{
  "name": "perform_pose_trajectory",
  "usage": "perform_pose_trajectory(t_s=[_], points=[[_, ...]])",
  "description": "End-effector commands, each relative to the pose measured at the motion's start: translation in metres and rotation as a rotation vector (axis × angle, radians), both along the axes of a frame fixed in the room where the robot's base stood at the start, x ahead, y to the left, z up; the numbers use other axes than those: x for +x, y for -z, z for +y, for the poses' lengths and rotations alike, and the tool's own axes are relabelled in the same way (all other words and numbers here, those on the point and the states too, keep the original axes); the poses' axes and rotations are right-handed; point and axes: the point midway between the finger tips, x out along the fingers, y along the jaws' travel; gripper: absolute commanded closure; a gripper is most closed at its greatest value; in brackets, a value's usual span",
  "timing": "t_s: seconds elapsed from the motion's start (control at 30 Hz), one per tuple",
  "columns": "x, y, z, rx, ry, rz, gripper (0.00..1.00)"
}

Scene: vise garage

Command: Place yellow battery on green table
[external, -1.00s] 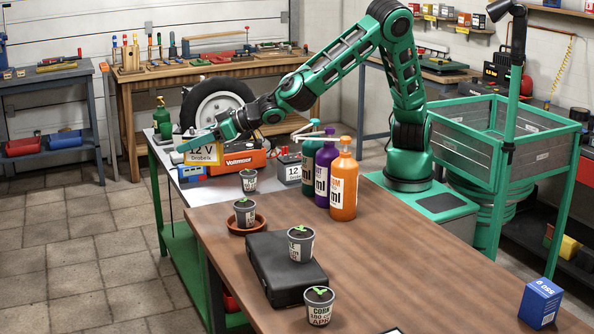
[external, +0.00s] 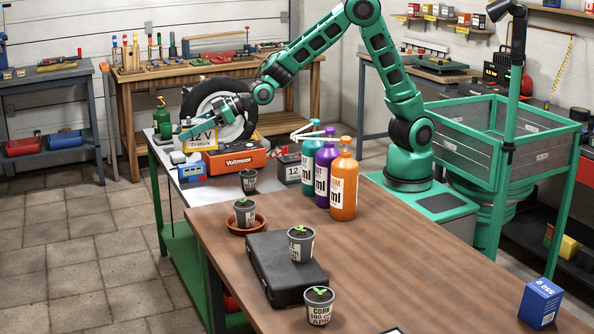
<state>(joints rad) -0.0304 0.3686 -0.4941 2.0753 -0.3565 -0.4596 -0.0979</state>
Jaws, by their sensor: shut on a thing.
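The yellow battery (external: 202,143) has a white "12 V" label and is at the far end of the green table (external: 178,184), which has a grey top and green legs. My gripper (external: 190,131) is shut on the battery at its upper part. The battery is behind the orange Voltmaxx box (external: 235,160), which hides its lower edge. I cannot tell whether its underside touches the tabletop or is just above it.
A green gas bottle (external: 161,117) and a blue device (external: 192,169) stand near the battery. A grey battery (external: 287,169), potted plants (external: 248,181) and orange (external: 343,185), purple (external: 325,170) and green bottles (external: 310,160) stand nearer. A tyre (external: 217,98) is behind.

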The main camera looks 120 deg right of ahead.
Motion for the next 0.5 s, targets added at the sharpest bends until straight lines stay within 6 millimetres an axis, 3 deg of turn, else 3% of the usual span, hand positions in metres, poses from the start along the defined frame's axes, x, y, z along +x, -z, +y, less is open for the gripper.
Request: perform_pose_trajectory(t_s=[0.27,0.5], points=[[-0.016,-0.04,-0.024,-0.002,-0.074,-0.01,1.0],[-0.038,-0.089,-0.034,-0.005,-0.128,-0.01,1.0]])
